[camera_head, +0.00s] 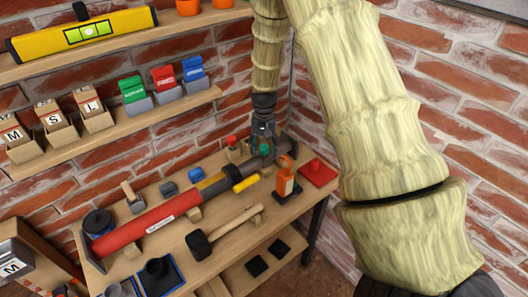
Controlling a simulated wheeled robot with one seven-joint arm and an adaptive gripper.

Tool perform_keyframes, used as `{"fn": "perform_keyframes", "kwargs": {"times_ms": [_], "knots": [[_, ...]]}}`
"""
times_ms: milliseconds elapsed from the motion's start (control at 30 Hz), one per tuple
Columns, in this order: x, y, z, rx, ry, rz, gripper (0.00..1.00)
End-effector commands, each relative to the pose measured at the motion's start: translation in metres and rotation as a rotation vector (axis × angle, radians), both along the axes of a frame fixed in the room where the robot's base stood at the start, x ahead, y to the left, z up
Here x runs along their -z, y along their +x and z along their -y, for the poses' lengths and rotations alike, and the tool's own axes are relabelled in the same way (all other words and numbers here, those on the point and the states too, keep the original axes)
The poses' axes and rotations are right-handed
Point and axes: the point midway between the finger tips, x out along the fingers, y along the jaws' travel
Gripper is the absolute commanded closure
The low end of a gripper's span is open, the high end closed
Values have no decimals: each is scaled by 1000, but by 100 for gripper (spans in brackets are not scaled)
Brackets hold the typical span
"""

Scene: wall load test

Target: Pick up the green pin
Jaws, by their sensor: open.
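A small green pin (265,150) stands at the back right of the wooden workbench (262,232), close to a long dark pipe. My gripper (263,138) points down from above with its fingers open, right over the pin's top. The fingers partly overlap the pin in this view. I cannot tell whether they touch it. The pin's lower part is hidden behind the pipe and nearby parts.
A red and grey pipe (160,222) runs across the bench. A red-topped pin (231,141) stands just left of my gripper. An orange tool (285,178), a yellow piece (245,184), a red block (317,172) and a hammer (199,244) are nearby. A brick wall and shelves stand behind.

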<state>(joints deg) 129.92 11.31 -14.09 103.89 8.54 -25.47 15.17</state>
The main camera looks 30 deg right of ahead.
Motion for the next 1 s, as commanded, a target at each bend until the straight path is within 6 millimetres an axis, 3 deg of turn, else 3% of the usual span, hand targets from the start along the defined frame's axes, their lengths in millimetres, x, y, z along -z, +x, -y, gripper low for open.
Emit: {"fn": "perform_keyframes", "kwargs": {"times_ms": [233,533,1000], "knots": [[1,0,0,0,0,0,40],[1,0,0,0,0,0,94],[-10,1,0,0,0,4,94]]}}
